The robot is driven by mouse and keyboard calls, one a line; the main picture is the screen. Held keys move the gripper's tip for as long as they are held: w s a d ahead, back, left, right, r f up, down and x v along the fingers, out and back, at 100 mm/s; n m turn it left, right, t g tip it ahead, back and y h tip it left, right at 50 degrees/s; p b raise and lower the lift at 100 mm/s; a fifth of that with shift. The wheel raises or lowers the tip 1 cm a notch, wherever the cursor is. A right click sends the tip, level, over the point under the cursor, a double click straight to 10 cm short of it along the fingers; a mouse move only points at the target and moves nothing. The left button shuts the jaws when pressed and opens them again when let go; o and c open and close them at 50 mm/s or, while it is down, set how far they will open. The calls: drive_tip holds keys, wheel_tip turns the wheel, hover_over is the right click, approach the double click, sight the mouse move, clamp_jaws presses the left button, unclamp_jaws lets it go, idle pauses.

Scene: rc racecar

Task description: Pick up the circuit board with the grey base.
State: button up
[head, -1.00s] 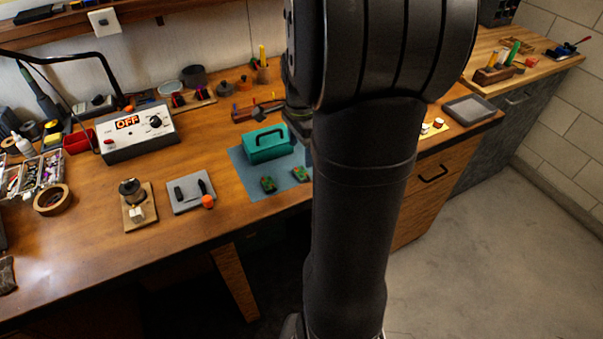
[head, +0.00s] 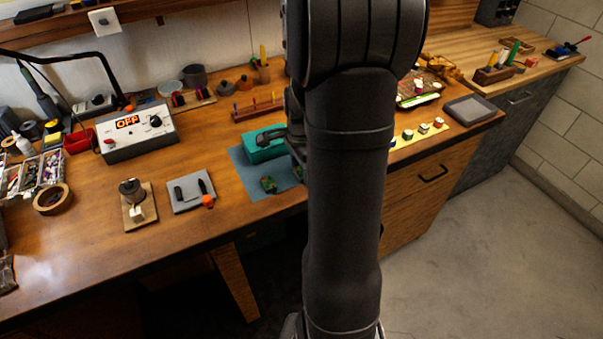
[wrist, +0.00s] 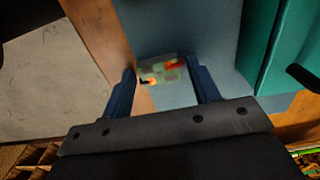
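In the wrist view, a small blurred circuit board (wrist: 158,69) with green, red and orange parts and a greyish edge lies on the blue-grey mat (wrist: 190,30), near its edge. My gripper (wrist: 161,73) is open above it, with one blue finger on each side of the board in the picture. The fingers look apart from it. My arm hides the second board's place and most of my gripper. I cannot tell the base colours in the head view.
A teal toolbox (head: 262,152) stands on the mat behind the boards; its side (wrist: 287,45) is close on the right in the wrist view. A grey tray (head: 190,194) with tools lies left. A yellow strip (head: 420,135) with small pots lies right.

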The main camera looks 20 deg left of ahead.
drive_tip(key=c, duration=0.7)
drive_tip(key=shift+r, duration=0.15)
